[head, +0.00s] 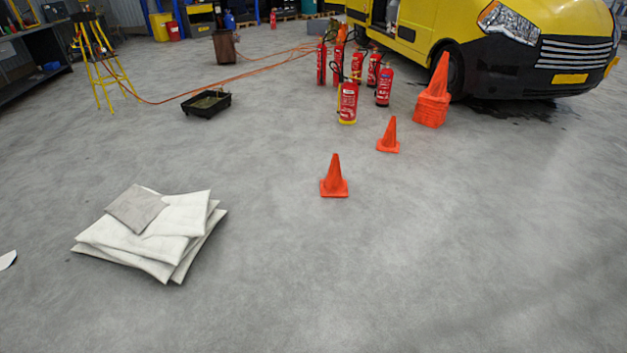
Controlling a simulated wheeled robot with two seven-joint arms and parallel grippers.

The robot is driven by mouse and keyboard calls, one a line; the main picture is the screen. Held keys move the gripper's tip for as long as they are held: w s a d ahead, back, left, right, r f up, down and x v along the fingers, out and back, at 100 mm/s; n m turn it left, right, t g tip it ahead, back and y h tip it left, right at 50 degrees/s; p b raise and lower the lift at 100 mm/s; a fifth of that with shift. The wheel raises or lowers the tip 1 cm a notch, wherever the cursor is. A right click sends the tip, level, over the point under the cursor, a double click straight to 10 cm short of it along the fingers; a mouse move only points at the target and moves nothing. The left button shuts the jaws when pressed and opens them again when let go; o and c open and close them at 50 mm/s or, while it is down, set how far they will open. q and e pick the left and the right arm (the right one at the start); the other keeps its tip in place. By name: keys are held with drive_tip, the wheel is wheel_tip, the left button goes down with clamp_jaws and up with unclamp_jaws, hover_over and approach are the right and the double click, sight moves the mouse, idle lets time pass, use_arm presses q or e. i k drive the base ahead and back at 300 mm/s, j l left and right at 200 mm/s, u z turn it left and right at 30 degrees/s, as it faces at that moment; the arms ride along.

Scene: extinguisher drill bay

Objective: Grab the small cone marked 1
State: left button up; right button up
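Two small orange cones stand upright on the grey floor in the head view. The nearer small cone (334,178) is just right of the picture's middle. The other small cone (388,136) stands farther back and to the right. I cannot make out a number on either one, so I cannot tell which is marked 1. A taller stack of orange cones (433,95) stands behind them by the van's front wheel. Neither of my grippers is in view.
White pads (150,240) lie piled at the left front. Several red extinguishers (348,103) stand behind the cones, beside a yellow van (420,30). A black tray (206,103), an orange hose (240,75) and a yellow stepladder (100,65) are back left.

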sight(334, 185)
drive_tip(key=i+j+u, duration=0.25)
drive_tip(key=i, duration=0.35)
drive_tip(key=i+u, duration=0.2)
drive_tip(key=i, duration=1.75)
